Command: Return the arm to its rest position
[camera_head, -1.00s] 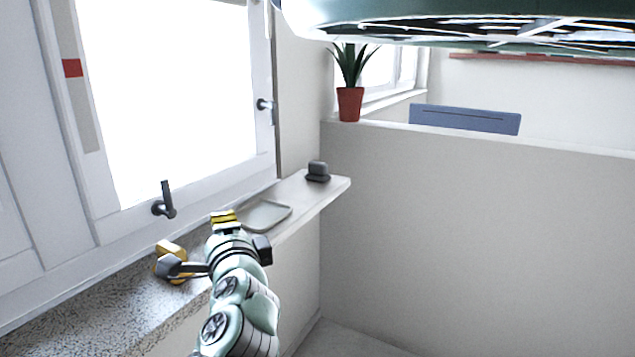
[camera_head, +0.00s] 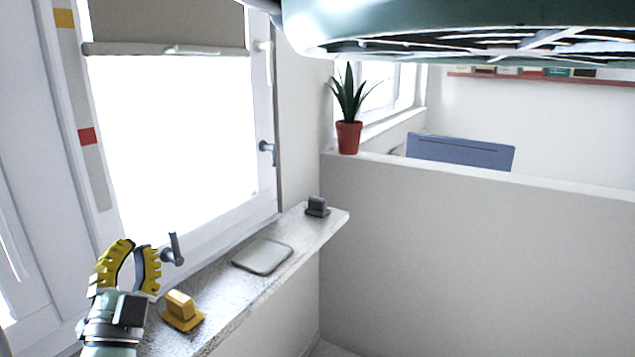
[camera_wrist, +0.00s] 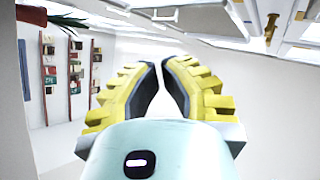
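My gripper (camera_head: 131,258) is at the lower left in the head view, pointing up in front of the window frame beside the grey window handle (camera_head: 172,250). Its two yellow ribbed fingers stand slightly apart with nothing between them. In the wrist view my gripper (camera_wrist: 161,68) shows the same: the fingers lean toward each other, with a narrow gap at the tips. Most of my arm below the wrist is out of view.
A yellow block-like object (camera_head: 182,309) sits on the speckled sill (camera_head: 222,305), right of my gripper. A pale tray (camera_head: 263,257) and a small dark grey object (camera_head: 316,206) are farther along it. A potted plant (camera_head: 348,137) stands on the partition (camera_head: 450,240).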

